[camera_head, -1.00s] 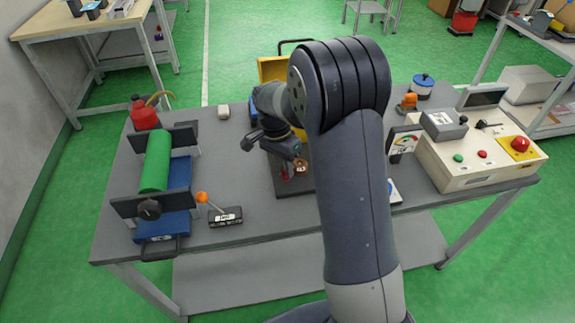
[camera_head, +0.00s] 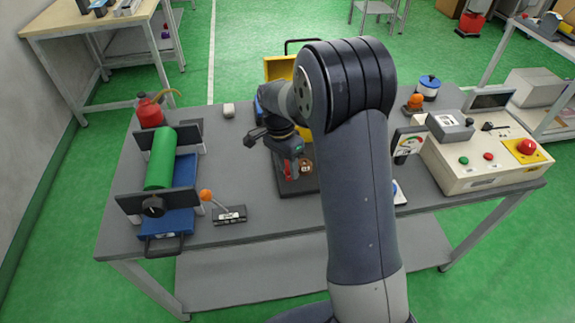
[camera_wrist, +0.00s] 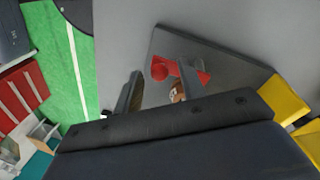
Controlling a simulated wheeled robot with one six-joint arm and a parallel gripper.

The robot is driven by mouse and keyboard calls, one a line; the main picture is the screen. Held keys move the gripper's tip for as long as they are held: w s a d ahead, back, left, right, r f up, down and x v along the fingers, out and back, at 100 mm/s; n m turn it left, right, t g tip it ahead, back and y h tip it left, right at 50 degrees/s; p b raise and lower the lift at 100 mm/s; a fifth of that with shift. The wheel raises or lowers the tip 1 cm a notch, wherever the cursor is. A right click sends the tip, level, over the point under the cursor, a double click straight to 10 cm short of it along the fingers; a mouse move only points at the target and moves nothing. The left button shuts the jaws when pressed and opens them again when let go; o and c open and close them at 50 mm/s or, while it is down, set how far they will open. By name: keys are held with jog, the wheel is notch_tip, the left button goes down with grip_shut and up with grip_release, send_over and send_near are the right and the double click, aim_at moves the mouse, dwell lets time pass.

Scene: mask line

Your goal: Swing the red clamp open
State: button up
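The red clamp (camera_head: 287,173) sits on a dark plate (camera_head: 292,190) in the middle of the table, partly hidden by my gripper. My gripper (camera_head: 292,165) points down over the plate at the clamp. In the wrist view, my gripper's two fingers (camera_wrist: 160,88) are apart, with the right finger crossing in front of the red part. I cannot tell whether they touch it.
A green roller (camera_head: 160,158) on a blue base stands at the left, with an orange-knobbed lever (camera_head: 206,195) beside it. A yellow bin (camera_head: 279,68) is behind the plate. A control box (camera_head: 480,165) stands at the right.

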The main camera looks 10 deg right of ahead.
notch_tip(320, 180, up, 11)
jog(key=w+a, duration=0.1)
jog(key=shift+w+f, duration=0.2)
jog(key=shift+w, duration=0.15)
jog(key=shift+f, duration=0.1)
dwell(0.4)
jog(key=f, duration=0.3)
jog(key=s+f, duration=0.1)
jog(key=f, duration=0.3)
jog(key=d+f, duration=0.1)
jog(key=f, duration=0.2)
jog(key=shift+s+f, duration=0.25)
jog(key=shift+s, duration=0.15)
